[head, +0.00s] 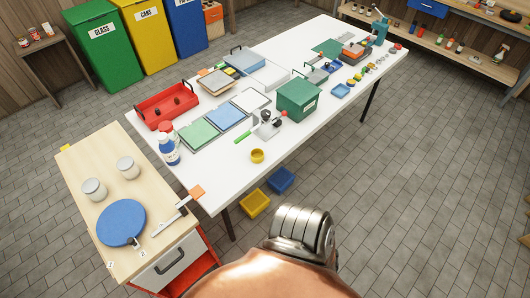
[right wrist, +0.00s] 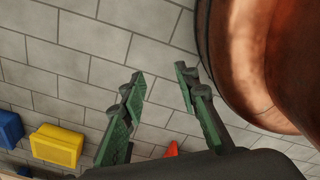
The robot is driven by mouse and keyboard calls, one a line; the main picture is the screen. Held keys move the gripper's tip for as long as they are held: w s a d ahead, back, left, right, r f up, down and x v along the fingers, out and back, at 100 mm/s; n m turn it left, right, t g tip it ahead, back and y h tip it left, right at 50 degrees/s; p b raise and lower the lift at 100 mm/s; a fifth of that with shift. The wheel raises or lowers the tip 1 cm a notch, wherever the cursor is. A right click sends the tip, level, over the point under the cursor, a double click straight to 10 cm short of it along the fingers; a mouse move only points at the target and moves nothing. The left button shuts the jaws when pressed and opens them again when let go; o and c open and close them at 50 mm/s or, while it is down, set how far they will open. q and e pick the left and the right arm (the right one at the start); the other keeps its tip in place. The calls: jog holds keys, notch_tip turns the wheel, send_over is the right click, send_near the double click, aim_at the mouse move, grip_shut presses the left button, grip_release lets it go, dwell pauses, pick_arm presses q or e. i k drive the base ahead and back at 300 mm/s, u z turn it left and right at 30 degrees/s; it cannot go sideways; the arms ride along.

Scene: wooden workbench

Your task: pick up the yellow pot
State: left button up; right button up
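A small yellow pot (head: 257,156) stands near the front edge of the white workbench (head: 225,185), in front of the green box. In the head view neither gripper shows; a copper and grey part of my own body fills the bottom middle. In the right wrist view my right gripper (right wrist: 162,82) has its two green fingers spread apart, with only floor tiles between them. It is away from the pot, and the pot is not in that view. My left gripper is in neither view.
A yellow bin (head: 255,203) and a blue bin (head: 281,180) sit on the floor by the bench; they also show in the right wrist view as a yellow bin (right wrist: 57,146) and a blue bin (right wrist: 9,128). A green box (head: 298,98) and a red tray (head: 166,105) stand on the bench.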

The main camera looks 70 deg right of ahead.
aim_at(257, 155)
jog(key=z, duration=0.95)
jog(key=i, duration=0.9)
jog(key=z, duration=1)
